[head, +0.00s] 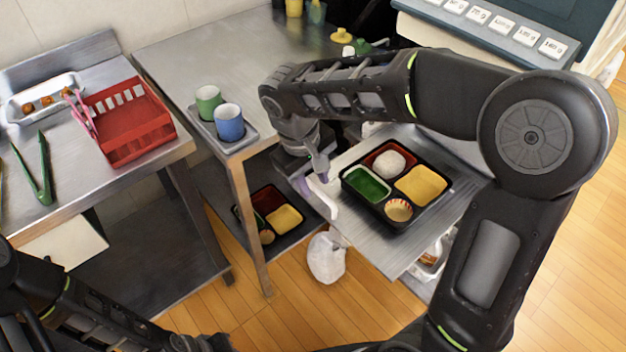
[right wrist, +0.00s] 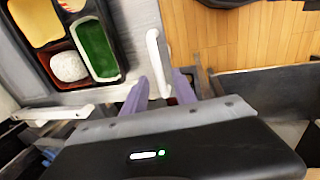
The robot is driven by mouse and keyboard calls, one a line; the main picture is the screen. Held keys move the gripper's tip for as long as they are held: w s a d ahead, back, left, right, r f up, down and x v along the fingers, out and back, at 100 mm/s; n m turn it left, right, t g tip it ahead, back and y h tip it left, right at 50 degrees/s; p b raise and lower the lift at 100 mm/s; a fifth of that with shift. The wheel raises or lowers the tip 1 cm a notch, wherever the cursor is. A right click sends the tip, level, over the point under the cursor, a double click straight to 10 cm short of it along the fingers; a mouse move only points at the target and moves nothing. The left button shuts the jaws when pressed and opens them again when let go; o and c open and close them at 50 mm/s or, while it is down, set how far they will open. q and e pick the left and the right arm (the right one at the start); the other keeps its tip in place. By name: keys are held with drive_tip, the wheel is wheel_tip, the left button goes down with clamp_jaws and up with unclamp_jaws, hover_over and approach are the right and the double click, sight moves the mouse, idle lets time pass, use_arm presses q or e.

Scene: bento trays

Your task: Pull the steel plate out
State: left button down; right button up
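The steel plate (head: 405,258) is a flat grey sheet sticking out from under the counter at the right, in the head view. It carries a black bento tray (head: 395,228) with red, green and yellow compartments, a white rice ball and a small cup. A white handle (head: 322,203) is at its left edge; it also shows in the right wrist view (right wrist: 153,50). My right gripper (head: 312,180) is open at this handle. Its purple fingers (right wrist: 160,88) are on either side of the bar, with a gap visible. My left arm is at the lower left; its fingers are not clear.
A second bento tray (head: 270,212) sits on the lower shelf. A white bag (head: 327,257) is on the floor beside the plate. The steel table has a cup tray (head: 223,138) with green and blue cups. A red basket (head: 125,125) and green tongs (head: 38,170) are on the left counter.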

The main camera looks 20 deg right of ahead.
wheel_tip(320, 180, up, 7)
drive_tip(key=a, duration=0.1)
drive_tip(key=shift+s+a+r+p, duration=0.15)
drive_tip(key=shift+s+a+p, duration=0.1)
drive_tip(key=shift+p, duration=0.1)
idle(0.3)
drive_tip(key=w+a+f+n+t+y, duration=0.1)
drive_tip(key=w+a+f+t+y, duration=0.35)
drive_tip(key=a, duration=0.55)
drive_tip(key=a+f+m+g+y+p, duration=0.1)
drive_tip(key=a+f+y+p, duration=0.3)
drive_tip(key=f, duration=0.6)
drive_tip(key=s+d+f+m+g+h+p, duration=0.2)
drive_tip(key=s+f+m, duration=0.3)
drive_tip(key=s+f, duration=1.2)
drive_tip(key=s+g+p, duration=0.1)
drive_tip(key=s, duration=0.3)
drive_tip(key=shift+d+p, duration=0.2)
drive_tip(key=shift+p, duration=0.1)
